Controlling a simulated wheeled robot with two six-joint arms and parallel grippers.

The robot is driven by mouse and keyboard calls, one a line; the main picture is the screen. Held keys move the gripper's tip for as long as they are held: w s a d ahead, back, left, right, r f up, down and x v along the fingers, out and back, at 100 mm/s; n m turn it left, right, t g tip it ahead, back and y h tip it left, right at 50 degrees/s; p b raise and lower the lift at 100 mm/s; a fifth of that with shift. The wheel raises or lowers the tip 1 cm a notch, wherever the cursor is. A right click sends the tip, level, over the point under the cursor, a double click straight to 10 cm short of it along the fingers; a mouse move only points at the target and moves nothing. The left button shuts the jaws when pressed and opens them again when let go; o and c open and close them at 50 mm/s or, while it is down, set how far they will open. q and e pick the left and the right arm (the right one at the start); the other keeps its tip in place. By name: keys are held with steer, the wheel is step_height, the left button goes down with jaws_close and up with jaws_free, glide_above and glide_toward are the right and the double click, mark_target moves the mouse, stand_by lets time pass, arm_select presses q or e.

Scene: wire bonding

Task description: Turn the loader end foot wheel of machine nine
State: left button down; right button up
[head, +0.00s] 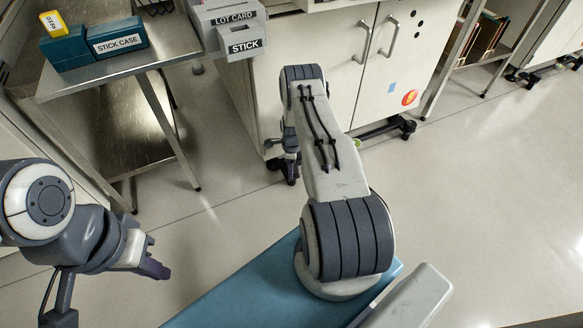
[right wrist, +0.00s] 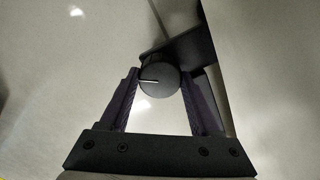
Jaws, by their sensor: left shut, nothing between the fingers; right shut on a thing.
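The foot wheel (right wrist: 158,80) is a dark round knob with a white line across its face, in the right wrist view. My right gripper (right wrist: 160,85) is shut on it, one purple finger at each side. In the head view my right arm reaches down to the lower left corner of a cream machine cabinet (head: 335,75); the wheel cannot be made out there. My left gripper (head: 158,269) is shut and empty, above the floor at the lower left, well away from the cabinet.
A steel table (head: 125,70) at the upper left holds a teal stick case box (head: 117,37). Grey boxes labelled lot card (head: 233,14) and stick (head: 246,44) stand beside it. Another dark foot (head: 402,126) is under the cabinet's right side. The floor (head: 480,190) at right is clear.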

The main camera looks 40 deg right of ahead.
steer(key=o, duration=1.4)
step_height(320, 180, up, 10)
steer(key=p, duration=0.5)
steer(key=shift+r, duration=0.2)
